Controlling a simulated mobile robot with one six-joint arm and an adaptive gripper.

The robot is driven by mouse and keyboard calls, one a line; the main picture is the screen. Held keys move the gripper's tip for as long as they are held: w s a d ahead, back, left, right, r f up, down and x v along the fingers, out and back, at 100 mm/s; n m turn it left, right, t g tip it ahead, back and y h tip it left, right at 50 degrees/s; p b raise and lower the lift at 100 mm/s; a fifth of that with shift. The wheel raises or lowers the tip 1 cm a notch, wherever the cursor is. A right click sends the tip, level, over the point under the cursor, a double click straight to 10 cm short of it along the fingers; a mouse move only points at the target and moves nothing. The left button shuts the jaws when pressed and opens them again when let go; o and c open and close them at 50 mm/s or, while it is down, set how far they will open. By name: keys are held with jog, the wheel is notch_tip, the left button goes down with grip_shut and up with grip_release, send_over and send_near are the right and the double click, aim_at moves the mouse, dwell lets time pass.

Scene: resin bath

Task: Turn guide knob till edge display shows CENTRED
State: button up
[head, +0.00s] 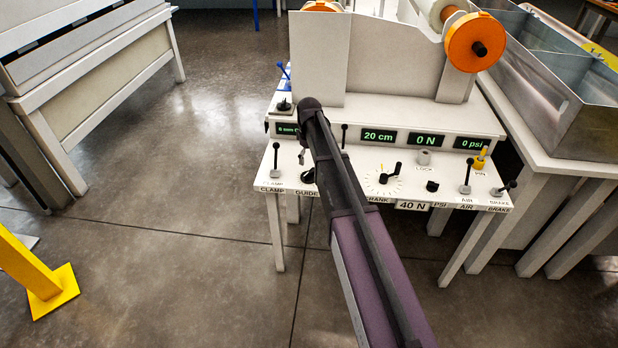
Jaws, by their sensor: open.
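The guide knob (308,176) is a small black knob above the GUIDE label on the machine's white front panel, partly hidden by my arm. The edge display (287,129) is the leftmost green readout; it starts with "6 mm" and my arm covers the rest.
Other displays read 20 cm (380,136), 0 N (426,140) and 0 psi (472,143). The clamp lever (276,160) stands left of the knob; the crank dial (383,180) and air lever (465,177) are to the right. A yellow post (35,270) stands at left.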

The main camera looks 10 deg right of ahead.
aim_at(309, 171)
jog(key=shift+f+b, duration=3.45)
jog(key=shift+f, duration=0.3)
jog(key=c, duration=0.8)
